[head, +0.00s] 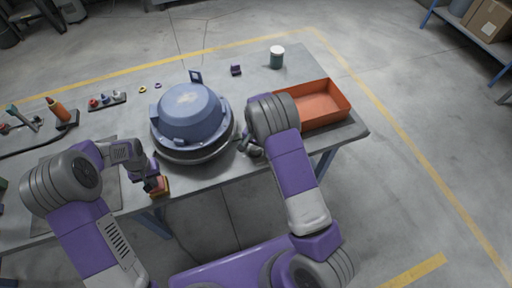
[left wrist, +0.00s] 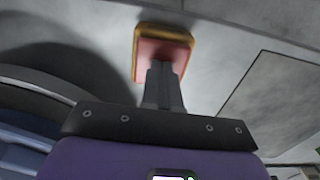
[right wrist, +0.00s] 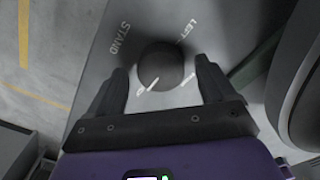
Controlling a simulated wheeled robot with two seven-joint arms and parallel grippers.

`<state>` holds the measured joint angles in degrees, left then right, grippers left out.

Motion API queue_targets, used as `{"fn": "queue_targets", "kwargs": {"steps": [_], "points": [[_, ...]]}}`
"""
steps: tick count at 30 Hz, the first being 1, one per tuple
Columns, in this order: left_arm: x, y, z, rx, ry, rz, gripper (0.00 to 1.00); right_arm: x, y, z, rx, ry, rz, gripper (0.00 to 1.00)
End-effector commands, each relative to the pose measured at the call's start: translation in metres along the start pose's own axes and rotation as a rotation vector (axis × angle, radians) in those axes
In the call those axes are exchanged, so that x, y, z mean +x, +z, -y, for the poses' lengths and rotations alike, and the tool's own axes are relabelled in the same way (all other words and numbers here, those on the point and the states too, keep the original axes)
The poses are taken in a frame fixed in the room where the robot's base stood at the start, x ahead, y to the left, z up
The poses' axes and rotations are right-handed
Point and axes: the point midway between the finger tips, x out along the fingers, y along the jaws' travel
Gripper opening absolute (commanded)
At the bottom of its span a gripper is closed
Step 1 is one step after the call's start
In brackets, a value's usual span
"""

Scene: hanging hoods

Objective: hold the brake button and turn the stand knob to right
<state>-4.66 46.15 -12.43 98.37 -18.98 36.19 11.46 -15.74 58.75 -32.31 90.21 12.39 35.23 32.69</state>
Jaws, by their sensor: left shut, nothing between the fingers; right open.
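The brake button has a red top on a yellow base; it sits at the table's front edge in the head view (head: 160,187) and at the top of the left wrist view (left wrist: 150,48). My left gripper (left wrist: 163,72) is shut and empty, its tips over the red face; I cannot tell whether it is pressed down. The dark round stand knob (right wrist: 161,66) has a white pointer mark toward the lower left. My right gripper (right wrist: 160,76) is open with one finger on each side of the knob, seemingly apart from it. My right arm hides the knob in the head view.
A blue domed hood (head: 190,112) stands on a dark round base between my arms. An orange-red tray (head: 322,106) lies to the right, a dark cup (head: 277,58) behind. Tools and small parts lie on the left of the grey table (head: 250,85).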

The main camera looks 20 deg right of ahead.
Motion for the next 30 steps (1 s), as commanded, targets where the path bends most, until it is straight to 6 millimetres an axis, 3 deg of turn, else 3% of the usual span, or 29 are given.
{"fn": "queue_targets", "kwargs": {"steps": [5, 15, 21, 30], "points": [[0.005, 0.005, 0.0, 0.001, 0.0, 0.016, 0.0, -0.009, 0.0, 0.001, -0.001, -0.002, -0.001, 0.84], [0.005, 0.005, 0.0, 0.0, 0.0, 0.016, 0.0, -0.078, 0.0, 0.001, -0.002, -0.005, -0.003, 0.84], [0.005, 0.005, 0.0, 0.0, 0.0, 0.016, 0.0, -0.109, 0.0, 0.0, -0.001, -0.003, -0.002, 0.84], [0.005, 0.005, 0.0, 0.0, 0.0, 0.016, 0.0, -0.12, 0.0, -0.001, 0.0, 0.0, 0.0, 0.84]]}}
